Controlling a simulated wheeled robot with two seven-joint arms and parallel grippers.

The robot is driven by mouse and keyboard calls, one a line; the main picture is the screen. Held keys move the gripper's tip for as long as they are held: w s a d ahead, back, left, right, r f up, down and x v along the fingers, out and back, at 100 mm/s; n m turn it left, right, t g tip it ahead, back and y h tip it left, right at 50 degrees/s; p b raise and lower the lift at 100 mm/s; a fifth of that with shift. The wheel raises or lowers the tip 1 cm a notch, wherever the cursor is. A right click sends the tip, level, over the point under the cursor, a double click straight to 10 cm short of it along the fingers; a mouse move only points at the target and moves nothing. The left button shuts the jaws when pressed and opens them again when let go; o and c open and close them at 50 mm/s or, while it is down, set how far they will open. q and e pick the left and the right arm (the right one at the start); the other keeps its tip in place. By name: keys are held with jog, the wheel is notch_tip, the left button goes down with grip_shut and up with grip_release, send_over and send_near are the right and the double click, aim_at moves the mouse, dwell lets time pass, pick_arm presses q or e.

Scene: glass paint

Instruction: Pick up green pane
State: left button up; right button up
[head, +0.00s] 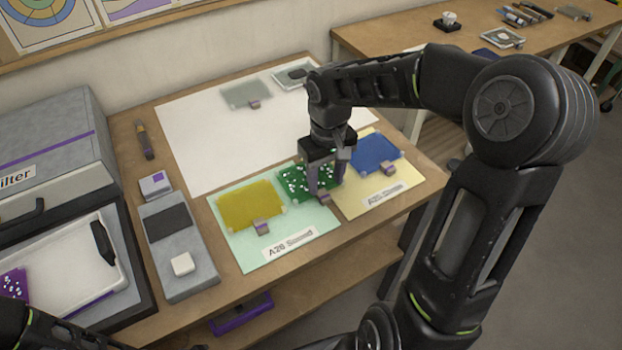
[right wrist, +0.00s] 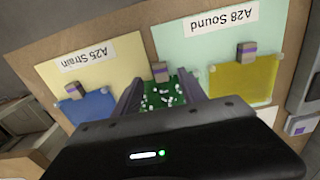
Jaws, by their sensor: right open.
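Part of the pane is hidden by the gripper. Only dark parts of my left arm show at the lower left of the head view; its gripper is out of view.
A yellow pane (head: 251,206) lies on the pale green A28 Sound mat (head: 297,254). A blue pane (head: 375,154) lies on the pale yellow A25 Strain mat (head: 405,174). A greyish pane (head: 246,94) lies on the white sheet (head: 200,140). A grey device (head: 177,250) stands at left.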

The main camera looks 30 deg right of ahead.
aim_at(325, 196)
notch_tip(325, 196, down, 5)
jog(key=shift+f+p, duration=0.1)
jog(key=shift+p, duration=0.3)
jog(key=shift+c, duration=0.2)
dwell(0.4)
grip_shut()
dwell(0.4)
